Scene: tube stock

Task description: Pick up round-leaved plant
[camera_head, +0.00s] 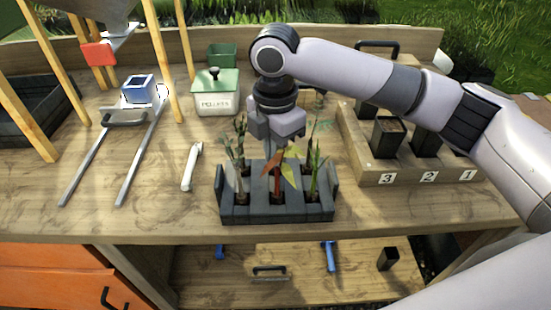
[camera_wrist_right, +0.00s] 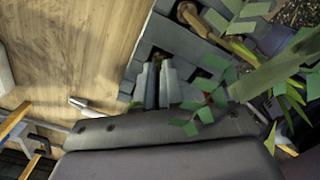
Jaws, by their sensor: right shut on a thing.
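The grey plant tray (camera_head: 233,212) stands near the front of the bench. It holds a slender green plant (camera_head: 241,150) on the left, a red and yellow-leaved plant (camera_head: 277,175) in the middle and a green plant (camera_head: 314,165) on the right. I cannot tell which one is the round-leaved plant. A plant with broad, blocky green leaves (camera_wrist_right: 205,95) shows in the right wrist view. My right gripper (camera_head: 270,150) points down behind the front plants; its fingers (camera_wrist_right: 158,85) are closed low at the tray. What they hold is hidden. My left gripper is not in view.
A white-green box (camera_head: 216,100) stands behind the tray. A wooden rack numbered 1 to 3 (camera_head: 385,178) with black pots is at the right. A white tool (camera_head: 191,166) and a metal frame (camera_head: 84,165) lie left, near wooden poles (camera_head: 166,60).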

